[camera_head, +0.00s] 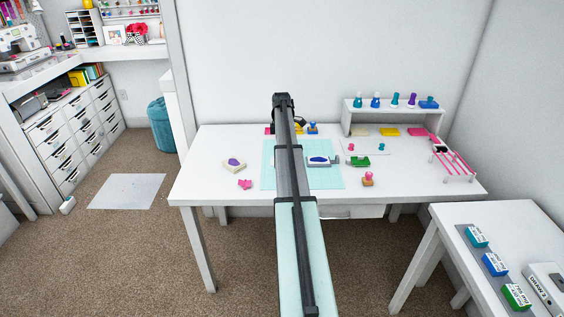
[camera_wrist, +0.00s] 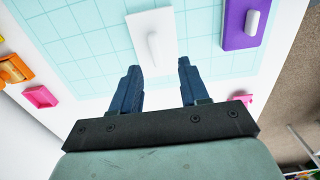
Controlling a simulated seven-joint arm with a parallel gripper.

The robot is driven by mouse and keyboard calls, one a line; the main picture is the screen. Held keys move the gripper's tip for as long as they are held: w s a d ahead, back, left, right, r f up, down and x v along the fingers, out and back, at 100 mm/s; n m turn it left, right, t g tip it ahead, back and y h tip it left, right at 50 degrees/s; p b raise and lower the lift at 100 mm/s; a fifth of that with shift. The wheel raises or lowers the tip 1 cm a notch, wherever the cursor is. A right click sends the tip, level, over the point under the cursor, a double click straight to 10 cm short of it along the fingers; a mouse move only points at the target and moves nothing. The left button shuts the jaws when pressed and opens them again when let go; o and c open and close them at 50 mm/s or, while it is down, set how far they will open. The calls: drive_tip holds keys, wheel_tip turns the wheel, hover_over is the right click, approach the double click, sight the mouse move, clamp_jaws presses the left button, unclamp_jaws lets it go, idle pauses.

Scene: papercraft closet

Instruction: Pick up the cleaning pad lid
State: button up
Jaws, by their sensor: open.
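A flat white rectangular piece with a raised white bar handle (camera_wrist: 153,42), which looks like the cleaning pad lid, lies on the teal grid mat (camera_wrist: 95,50) in the wrist view. My gripper (camera_wrist: 158,65) is open, with its two dark blue fingers apart. The near end of the white piece shows between and just beyond the fingertips, and nothing is visibly gripped. In the head view my arm crosses the teal mat (camera_head: 331,181) and hides its middle, so I cannot make out the white piece or the fingers there.
A purple block with a white handle (camera_wrist: 239,28) lies right of the white piece. A pink block (camera_wrist: 41,97) and an orange item (camera_wrist: 14,69) lie left. On the white table (camera_head: 210,190), a small shelf (camera_head: 347,119) stands at the back right. The table's front left is mostly clear.

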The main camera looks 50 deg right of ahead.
drive_tip(key=shift+w+d+f, duration=0.1)
drive_tip(key=shift+d+f, duration=0.05)
drive_tip(key=shift+f, duration=1.25)
drive_tip(key=shift+d+f, duration=0.15)
drive_tip(key=shift+f, duration=1.2)
clamp_jaws()
